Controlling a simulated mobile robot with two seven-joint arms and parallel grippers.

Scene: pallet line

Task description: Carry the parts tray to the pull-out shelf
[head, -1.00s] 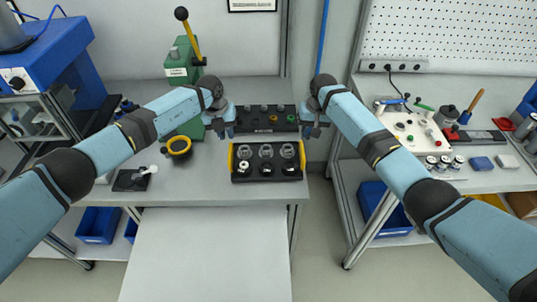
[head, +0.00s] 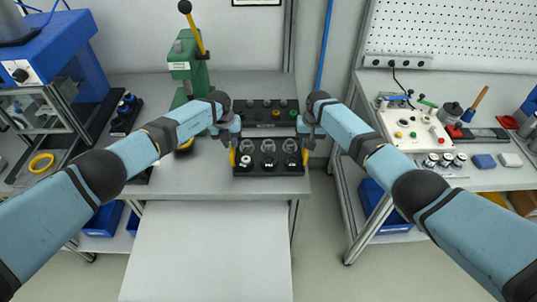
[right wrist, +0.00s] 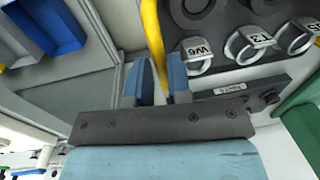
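The parts tray (head: 270,172) is black with yellow handles at its left and right ends. It sits on the near edge of the left bench and holds two rows of round parts. My left gripper (head: 233,146) is at its left handle; its fingers are too small to read. My right gripper (head: 308,143) is at the right handle. In the right wrist view, the blue fingers of my right gripper (right wrist: 161,82) stand apart, with the yellow handle (right wrist: 152,35) between them. The pull-out shelf (head: 208,250) appears to be the bare pale panel below the bench front.
A black rack (head: 268,124) with several parts stands just behind the tray. A green press (head: 187,65) with a yellow lever is at the back left. A second bench at right carries a white fixture panel (head: 408,122). A floor gap separates the benches.

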